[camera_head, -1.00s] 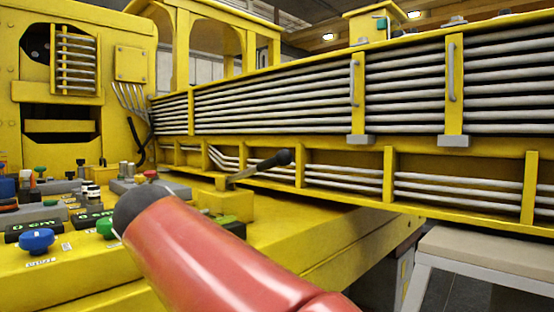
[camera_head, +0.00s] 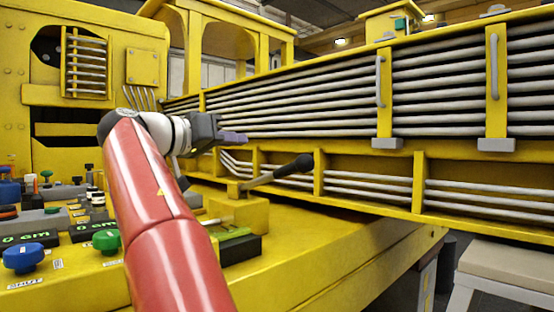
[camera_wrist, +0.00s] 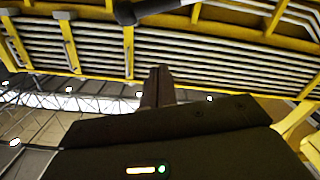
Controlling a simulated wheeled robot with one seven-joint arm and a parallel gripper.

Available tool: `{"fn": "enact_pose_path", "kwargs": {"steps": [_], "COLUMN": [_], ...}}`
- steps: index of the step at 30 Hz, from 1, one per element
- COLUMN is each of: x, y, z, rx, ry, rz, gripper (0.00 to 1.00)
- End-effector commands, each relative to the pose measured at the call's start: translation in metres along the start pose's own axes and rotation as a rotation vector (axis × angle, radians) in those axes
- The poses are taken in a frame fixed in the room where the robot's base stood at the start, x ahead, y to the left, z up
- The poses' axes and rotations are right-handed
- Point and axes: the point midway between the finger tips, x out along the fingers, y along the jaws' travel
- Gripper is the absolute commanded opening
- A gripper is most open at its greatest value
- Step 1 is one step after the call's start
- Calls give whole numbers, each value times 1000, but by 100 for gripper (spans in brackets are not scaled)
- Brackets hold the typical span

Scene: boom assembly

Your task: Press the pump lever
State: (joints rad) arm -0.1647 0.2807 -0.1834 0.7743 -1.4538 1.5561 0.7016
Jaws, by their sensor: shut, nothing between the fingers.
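The pump lever (camera_head: 275,174) is a metal rod with a black knob at its right end. It rises to the right from a yellow block (camera_head: 238,212) on the console. In the wrist view a black knob and part of its rod (camera_wrist: 150,10) show at the top edge. My gripper (camera_head: 234,137) is above and to the left of the lever knob in the head view, pointing right, apart from it. In the wrist view its fingers (camera_wrist: 158,80) are together with nothing between them.
The yellow console holds a blue knob (camera_head: 23,257), a green knob (camera_head: 107,241) and several small controls at left. Yellow boom framing with grey pipes (camera_head: 290,105) runs behind the lever. A pale bench (camera_head: 510,262) stands at lower right.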

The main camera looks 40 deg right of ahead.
Motion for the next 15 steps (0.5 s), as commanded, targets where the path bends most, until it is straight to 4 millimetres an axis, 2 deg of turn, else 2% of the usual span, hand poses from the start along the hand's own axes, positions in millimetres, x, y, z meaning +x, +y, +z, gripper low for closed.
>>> {"fn": "enact_pose_path", "kwargs": {"steps": [8, 11, 15], "x": [3, 13, 38], "y": [0, 1, 2], "z": [0, 0, 0], "rx": [-1, -2, -2], "ry": [-1, -1, -3], "rz": [0, 0, 3], "gripper": [0, 0, 0]}}
